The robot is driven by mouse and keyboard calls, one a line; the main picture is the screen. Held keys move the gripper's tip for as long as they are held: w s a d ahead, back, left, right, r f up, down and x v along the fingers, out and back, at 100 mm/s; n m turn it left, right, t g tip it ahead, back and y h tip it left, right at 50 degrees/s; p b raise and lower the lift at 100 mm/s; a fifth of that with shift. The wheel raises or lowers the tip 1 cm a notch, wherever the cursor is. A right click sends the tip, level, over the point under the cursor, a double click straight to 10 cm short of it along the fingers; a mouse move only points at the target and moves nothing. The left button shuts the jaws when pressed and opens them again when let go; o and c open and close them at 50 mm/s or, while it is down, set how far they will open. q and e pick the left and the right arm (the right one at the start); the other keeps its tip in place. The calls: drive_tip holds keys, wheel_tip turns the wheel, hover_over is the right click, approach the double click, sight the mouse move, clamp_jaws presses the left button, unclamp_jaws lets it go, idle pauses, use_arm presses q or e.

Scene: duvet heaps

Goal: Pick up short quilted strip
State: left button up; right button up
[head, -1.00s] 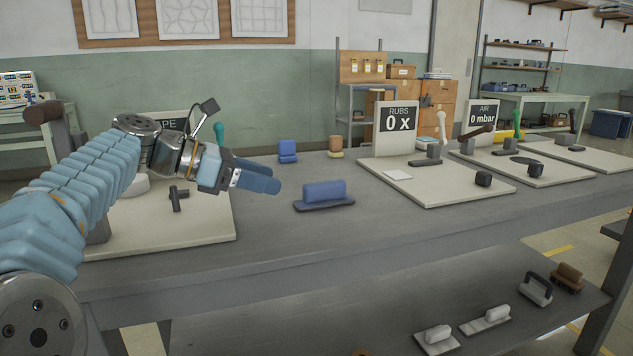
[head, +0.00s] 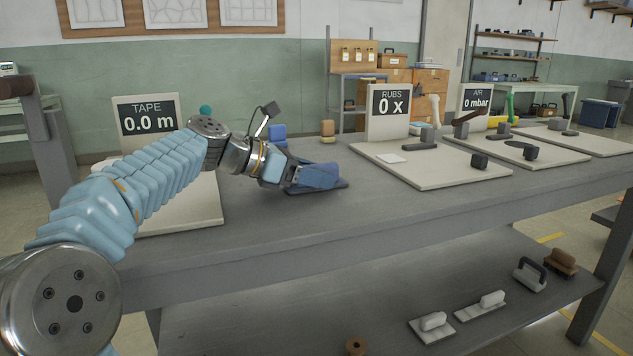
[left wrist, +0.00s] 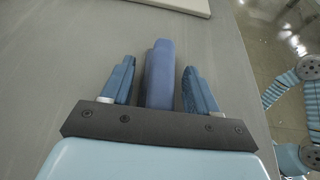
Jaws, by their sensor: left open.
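No strip that is plainly quilted can be made out. A blue padded block (left wrist: 159,72) on a thin dark base (head: 340,185) lies on the grey table. My left gripper (head: 319,177) is at this block, low over the table. In the left wrist view my left gripper (left wrist: 160,88) is open, with one finger on each side of the block. A narrow gap shows on both sides, so the fingers look apart from it. In the head view the fingers hide most of the block. My right gripper is not seen.
Another pale board (head: 430,172) with a RUBS sign (head: 391,103) is at right. A small blue object (head: 278,133) and a tan one (head: 327,130) stand behind.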

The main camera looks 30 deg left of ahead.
use_arm(q)
drive_tip(key=shift+w+d+f, duration=0.15)
drive_tip(key=shift+w+d, duration=0.1)
drive_tip(key=shift+w, duration=0.05)
drive_tip(key=shift+c, duration=0.4)
clamp_jaws()
